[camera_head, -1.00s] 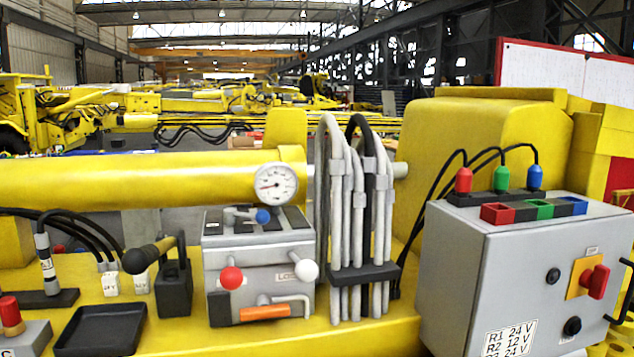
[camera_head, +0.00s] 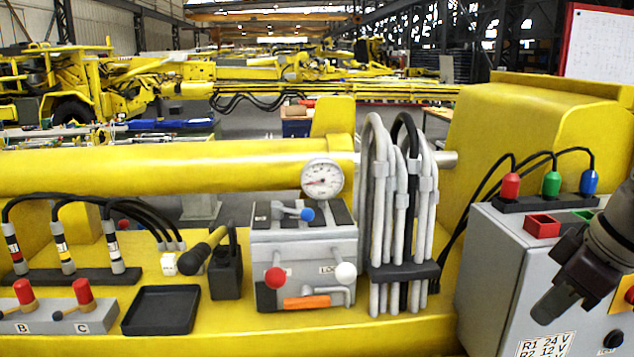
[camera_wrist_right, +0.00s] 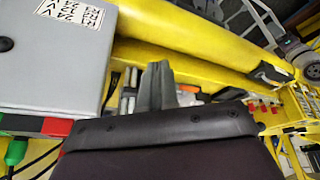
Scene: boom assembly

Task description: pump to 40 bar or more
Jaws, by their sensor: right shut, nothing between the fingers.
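The round white pressure gauge (camera_head: 322,179) sits on the yellow cylinder's end in the head view. Its needle points to the left side of the dial; the numbers are too small to read. The hand pump, a black block (camera_head: 226,270) with a black-gripped lever (camera_head: 203,250) tilted to the left, stands left of the grey valve block (camera_head: 305,250). That block has red, white and blue knobs and an orange handle. My right gripper (camera_head: 546,308) is shut and empty in front of the grey control box, far right of the pump. Its fingers also show in the wrist view (camera_wrist_right: 160,86). My left gripper is out of view.
Grey and black hoses (camera_head: 400,220) stand upright between the valve block and the grey control box (camera_head: 505,265). A black tray (camera_head: 161,310) lies left of the pump. Levers with red knobs (camera_head: 83,291) and a hose row are further left.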

